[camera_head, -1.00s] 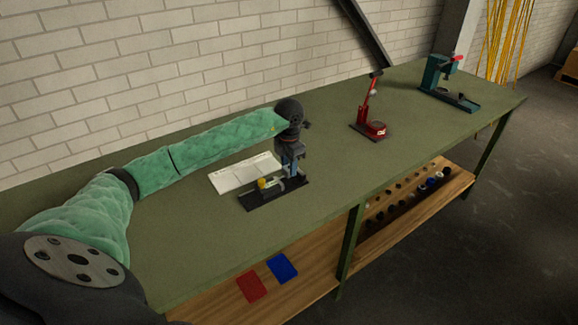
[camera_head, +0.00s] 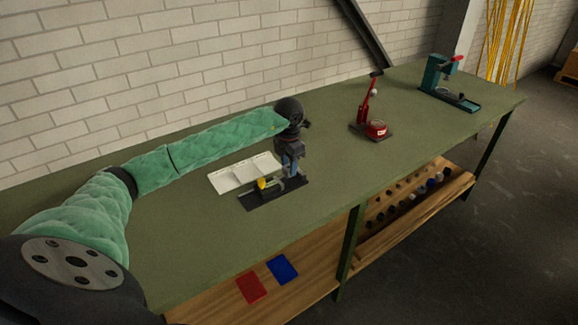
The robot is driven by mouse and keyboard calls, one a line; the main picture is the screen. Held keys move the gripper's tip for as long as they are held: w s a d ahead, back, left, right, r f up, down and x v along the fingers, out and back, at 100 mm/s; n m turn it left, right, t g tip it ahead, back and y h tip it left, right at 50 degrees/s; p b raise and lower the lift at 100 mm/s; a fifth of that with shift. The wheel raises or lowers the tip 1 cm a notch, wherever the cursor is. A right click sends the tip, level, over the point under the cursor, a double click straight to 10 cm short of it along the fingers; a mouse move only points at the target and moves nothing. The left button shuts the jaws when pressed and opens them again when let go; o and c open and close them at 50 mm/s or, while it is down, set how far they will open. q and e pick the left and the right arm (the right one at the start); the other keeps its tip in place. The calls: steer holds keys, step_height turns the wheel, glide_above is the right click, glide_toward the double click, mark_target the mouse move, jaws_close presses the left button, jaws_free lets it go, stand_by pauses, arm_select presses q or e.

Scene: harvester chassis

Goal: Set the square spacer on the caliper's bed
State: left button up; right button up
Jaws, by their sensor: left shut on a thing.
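My left gripper (camera_head: 291,171) points down over the right part of a dark caliper stand (camera_head: 262,200) on the green bench. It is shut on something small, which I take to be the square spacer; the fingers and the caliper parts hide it. A yellow part (camera_head: 263,184) shows on the caliper, just left of the fingers. I cannot tell whether the held piece touches the caliper's bed. My right gripper is not in view.
A white sectioned tray (camera_head: 232,178) lies behind the caliper. A red press-like tool (camera_head: 374,127) and a teal press (camera_head: 440,85) stand farther right. A red bin (camera_head: 251,287) and a blue bin (camera_head: 283,268) sit on the lower shelf.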

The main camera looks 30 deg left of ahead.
arm_select(q)
steer(key=shift+b, duration=0.95)
stand_by(1.5)
steer(key=shift+f+b, duration=0.75)
steer(key=shift+f, duration=0.2)
steer(key=shift+b, duration=0.55)
stand_by(1.2)
steer(key=shift+f+b, duration=0.65)
steer(key=shift+f, duration=0.1)
stand_by(0.4)
steer(key=o, duration=1.1)
steer(key=shift+r, duration=0.1)
